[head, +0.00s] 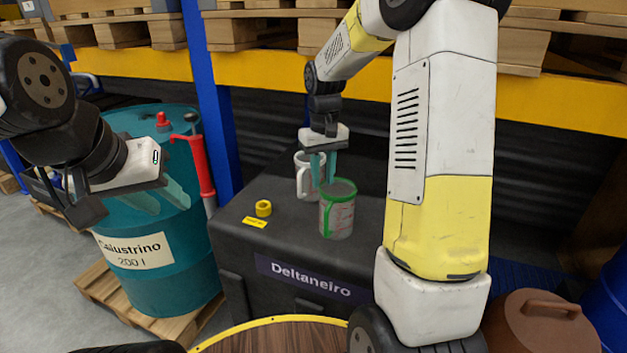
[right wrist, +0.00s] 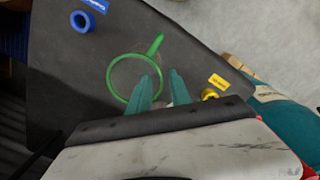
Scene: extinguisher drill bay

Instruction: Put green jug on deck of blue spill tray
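The green jug (head: 338,210), clear with a green rim and handle, stands upright on the black case. It also shows from above in the right wrist view (right wrist: 112,82). A white jug (head: 303,178) stands just behind it, partly covered by my right fingers. My right gripper (head: 323,176) points down close behind the green jug; a gap shows between its fingers, with nothing clearly held. My left gripper (head: 125,207) is open and empty in front of the teal drum. A dark blue ribbed surface (head: 530,258), possibly the blue spill tray, is mostly hidden behind my right arm.
The black case (head: 270,295) carries a yellow tape roll (head: 263,208); a blue roll (right wrist: 83,21) shows in the right wrist view. A teal drum (head: 160,275) stands left. A brown lidded container (head: 540,330) and round wooden top (head: 270,340) are in front. Racking (head: 270,70) runs behind.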

